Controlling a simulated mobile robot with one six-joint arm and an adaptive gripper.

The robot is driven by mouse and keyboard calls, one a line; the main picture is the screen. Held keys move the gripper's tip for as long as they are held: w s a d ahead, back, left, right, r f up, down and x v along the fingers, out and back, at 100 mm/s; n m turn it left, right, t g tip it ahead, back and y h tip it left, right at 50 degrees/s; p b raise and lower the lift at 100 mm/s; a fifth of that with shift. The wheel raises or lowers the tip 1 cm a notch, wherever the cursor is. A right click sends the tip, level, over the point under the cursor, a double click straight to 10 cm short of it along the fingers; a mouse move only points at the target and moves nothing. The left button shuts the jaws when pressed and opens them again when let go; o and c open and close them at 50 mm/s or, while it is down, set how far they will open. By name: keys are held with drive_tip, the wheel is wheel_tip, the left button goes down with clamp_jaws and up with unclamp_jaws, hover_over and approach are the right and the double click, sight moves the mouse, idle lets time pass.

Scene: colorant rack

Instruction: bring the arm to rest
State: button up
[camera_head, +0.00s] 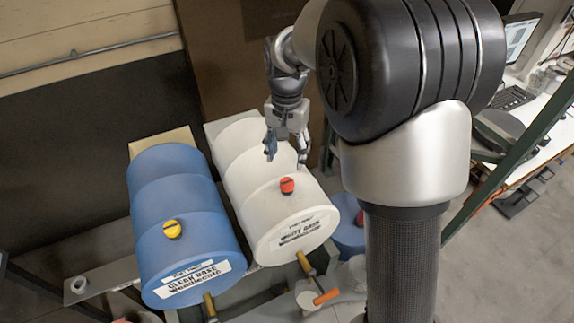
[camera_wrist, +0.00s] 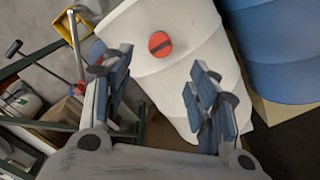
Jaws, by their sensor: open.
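My gripper (camera_head: 286,150) hangs above the white drum, its fingers pointing down near the red cap. In the wrist view its two fingers (camera_wrist: 160,95) are spread apart with nothing between them. The white drum (camera_head: 262,165) lies on its side on the rack and also shows in the wrist view (camera_wrist: 185,85). Its red cap (camera_head: 288,186) sits on the drum's upper side, closed in place, and shows beyond the fingers in the wrist view (camera_wrist: 159,44). The cap and fingers look apart.
A blue drum (camera_head: 180,205) with a yellow cap (camera_head: 173,229) lies left of the white one. Brass taps (camera_head: 305,263) stick out at the front, near an orange handle (camera_head: 326,296). A green rack post (camera_head: 515,150) and a desk with a monitor (camera_head: 519,38) stand right.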

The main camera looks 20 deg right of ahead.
drive_tip(key=shift+r, duration=0.85)
